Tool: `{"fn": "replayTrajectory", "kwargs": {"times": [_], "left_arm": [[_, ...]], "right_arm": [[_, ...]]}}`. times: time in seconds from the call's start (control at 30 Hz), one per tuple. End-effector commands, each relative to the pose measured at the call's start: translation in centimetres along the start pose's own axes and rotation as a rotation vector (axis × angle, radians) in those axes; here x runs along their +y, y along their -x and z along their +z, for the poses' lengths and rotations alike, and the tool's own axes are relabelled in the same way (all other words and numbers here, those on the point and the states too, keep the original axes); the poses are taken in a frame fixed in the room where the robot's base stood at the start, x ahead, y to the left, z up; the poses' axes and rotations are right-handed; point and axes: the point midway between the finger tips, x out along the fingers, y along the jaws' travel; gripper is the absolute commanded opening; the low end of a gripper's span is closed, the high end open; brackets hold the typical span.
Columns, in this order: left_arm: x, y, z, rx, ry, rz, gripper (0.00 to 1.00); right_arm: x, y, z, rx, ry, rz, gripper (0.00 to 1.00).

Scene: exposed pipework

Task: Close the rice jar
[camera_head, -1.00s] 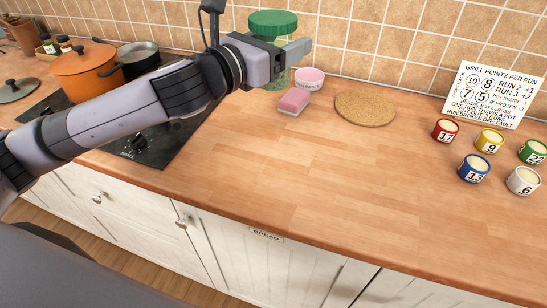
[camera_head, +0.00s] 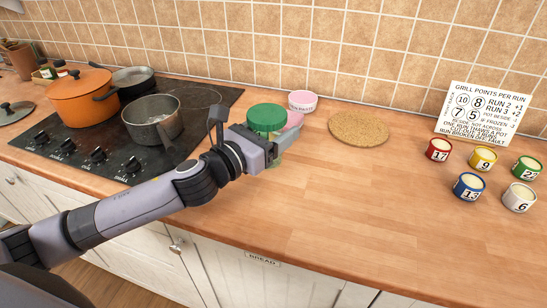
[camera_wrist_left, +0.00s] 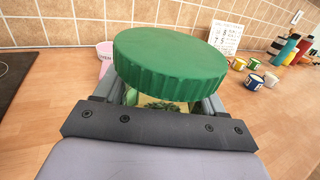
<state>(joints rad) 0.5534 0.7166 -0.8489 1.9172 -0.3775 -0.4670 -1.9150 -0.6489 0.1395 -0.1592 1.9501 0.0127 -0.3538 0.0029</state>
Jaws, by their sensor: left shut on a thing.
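The rice jar (camera_head: 275,161) has a wide green lid (camera_head: 267,118) on top. In the left wrist view the ribbed lid (camera_wrist_left: 170,62) fills the middle and hides most of the jar body (camera_wrist_left: 160,103). The lid looks slightly tilted there; I cannot tell whether it is fully seated. My left gripper (camera_head: 284,147) is shut on the jar just below the lid, with a finger on each side. The jar is near the middle of the counter; its base is mostly hidden behind my gripper, so I cannot tell whether it touches the counter. My right gripper is out of view.
A saucepan (camera_head: 152,118) and an orange pot (camera_head: 82,97) stand on the black hob (camera_head: 70,140) to the left. Several numbered pots are at right. The front centre counter is clear.

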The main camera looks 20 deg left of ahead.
Motion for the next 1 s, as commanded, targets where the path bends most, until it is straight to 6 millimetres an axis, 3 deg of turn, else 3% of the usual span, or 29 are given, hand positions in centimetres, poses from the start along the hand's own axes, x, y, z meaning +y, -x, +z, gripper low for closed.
{"fn": "replayTrajectory", "kwargs": {"times": [0.03,0.13,0.57,0.83,1.0], "left_arm": [[-0.1,0.0,-1.4,0.001,0.005,-0.001,0.0],[0.0,0.0,-2.7,-0.001,0.003,0.0,0.0],[0.0,0.0,-3.3,-0.003,0.0,-0.001,0.0],[-0.1,0.0,-6.8,0.0,0.004,0.0,0.0],[0.0,0.0,-7.0,-0.004,-0.002,0.0,0.0]], "right_arm": [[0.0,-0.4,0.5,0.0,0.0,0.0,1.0],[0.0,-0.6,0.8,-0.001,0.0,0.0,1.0],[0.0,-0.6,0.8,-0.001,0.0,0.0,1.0],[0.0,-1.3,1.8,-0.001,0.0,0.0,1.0],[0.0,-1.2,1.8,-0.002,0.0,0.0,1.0]]}}
